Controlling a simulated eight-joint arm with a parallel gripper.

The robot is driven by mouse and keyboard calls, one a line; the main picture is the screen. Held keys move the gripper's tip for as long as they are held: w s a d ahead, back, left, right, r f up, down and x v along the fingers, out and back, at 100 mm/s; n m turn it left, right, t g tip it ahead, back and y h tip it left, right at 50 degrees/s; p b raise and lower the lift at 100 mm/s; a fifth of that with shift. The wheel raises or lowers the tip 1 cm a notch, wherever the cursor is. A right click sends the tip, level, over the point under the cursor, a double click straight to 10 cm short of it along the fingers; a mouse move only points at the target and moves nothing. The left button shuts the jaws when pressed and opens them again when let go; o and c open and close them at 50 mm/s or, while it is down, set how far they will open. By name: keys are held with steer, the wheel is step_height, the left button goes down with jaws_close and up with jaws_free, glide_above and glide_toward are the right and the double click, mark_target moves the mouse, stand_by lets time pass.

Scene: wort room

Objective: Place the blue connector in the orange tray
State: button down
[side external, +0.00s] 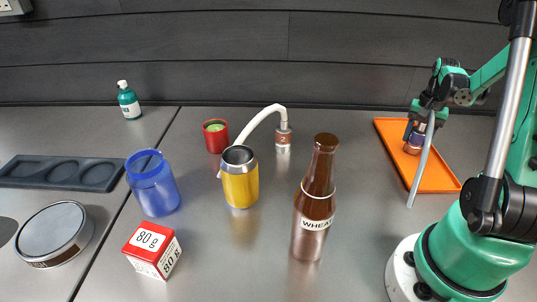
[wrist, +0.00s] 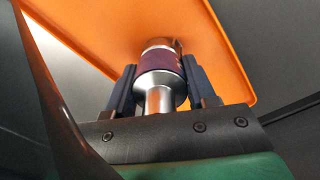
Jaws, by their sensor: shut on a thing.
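The blue connector (wrist: 160,66), a silver metal fitting with a dark blue-purple band, sits between the two fingers of my gripper (wrist: 158,85) in the wrist view. The fingers are shut on it. The orange tray (wrist: 105,25) lies behind and beneath it. In the side view my gripper (side external: 414,137) is over the left part of the orange tray (side external: 443,180). The connector's low end appears at or just above the tray floor; contact cannot be told.
A second connector marked 2 (side external: 283,137) stands with a white hose. The tray's front part is empty.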

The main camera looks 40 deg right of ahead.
steer(key=shift+c, duration=1.4)
jaws_free()
steer(key=shift+f, duration=0.1)
step_height(320, 180, up, 12)
steer(key=shift+f, duration=0.25)
steer(key=shift+w+r, duration=0.1)
steer(key=shift+r, duration=0.2)
steer(key=w+a+r+n+t+h, duration=0.1)
steer(key=w+a+n, duration=0.25)
steer(key=a, duration=0.35)
steer(key=w+a+n+t+h, duration=0.1)
steer(key=w+a+n, duration=0.25)
steer(key=a, duration=0.25)
steer(key=w+a+f+n+t+y, duration=0.1)
steer(key=a+n+t, duration=0.4)
steer(key=a, duration=1.2)
steer(key=n+y, duration=0.1)
steer(key=n, duration=0.1)
steer(key=shift+w+f+n, duration=0.25)
steer(key=shift+f+n, duration=0.05)
steer(key=shift+n, duration=0.1)
